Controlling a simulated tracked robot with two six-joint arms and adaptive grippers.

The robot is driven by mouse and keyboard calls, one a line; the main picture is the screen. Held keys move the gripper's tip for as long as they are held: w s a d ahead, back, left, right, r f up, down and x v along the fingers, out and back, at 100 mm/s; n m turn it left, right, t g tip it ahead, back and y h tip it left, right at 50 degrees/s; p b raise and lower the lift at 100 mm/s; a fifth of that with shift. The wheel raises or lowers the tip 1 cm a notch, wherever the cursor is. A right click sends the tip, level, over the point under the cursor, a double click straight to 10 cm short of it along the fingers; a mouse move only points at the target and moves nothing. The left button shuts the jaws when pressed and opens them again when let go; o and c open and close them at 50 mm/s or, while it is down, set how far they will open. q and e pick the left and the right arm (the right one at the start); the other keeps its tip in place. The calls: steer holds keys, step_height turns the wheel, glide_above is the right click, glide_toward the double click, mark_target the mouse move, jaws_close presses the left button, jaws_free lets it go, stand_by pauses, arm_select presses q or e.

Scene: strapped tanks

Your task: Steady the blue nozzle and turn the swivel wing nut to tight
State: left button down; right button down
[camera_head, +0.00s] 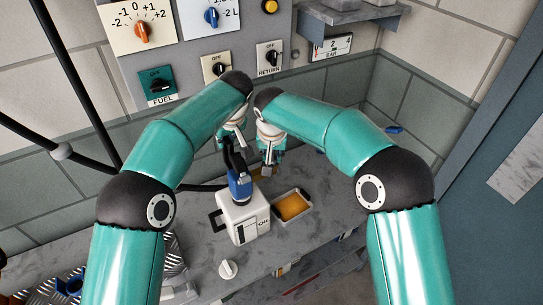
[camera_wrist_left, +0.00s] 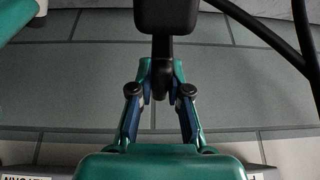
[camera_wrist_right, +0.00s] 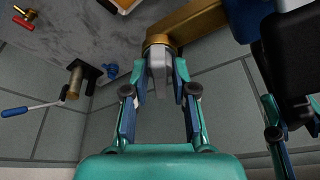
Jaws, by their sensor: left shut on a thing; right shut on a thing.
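The blue nozzle (camera_head: 240,187) stands on top of a white tank (camera_head: 243,222), with a dark upper part rising from it. My left gripper (camera_head: 233,143) is above it. In the left wrist view its fingers (camera_wrist_left: 160,88) are closed around a narrow black stem (camera_wrist_left: 162,52) below a wider black block. My right gripper (camera_head: 269,158) is just to the right. In the right wrist view its fingers (camera_wrist_right: 160,75) are shut on a grey piece, seemingly the wing nut (camera_wrist_right: 157,60), against a brass collar (camera_wrist_right: 157,41). A brass arm leads from there towards the blue body (camera_wrist_right: 247,18).
A tray with orange contents (camera_head: 308,212) stands right of the tank. A white knob-like piece (camera_head: 228,269) lies in front on the grey bench (camera_head: 195,250). A control panel (camera_head: 190,45) is on the wall behind. A blue-handled valve (camera_wrist_right: 15,112) shows in the right wrist view.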

steer(key=shift+m, duration=0.4)
steer(key=shift+m+h, duration=0.3)
steer(key=shift+m, duration=0.1)
steer(key=c, duration=1.1)
jaws_free()
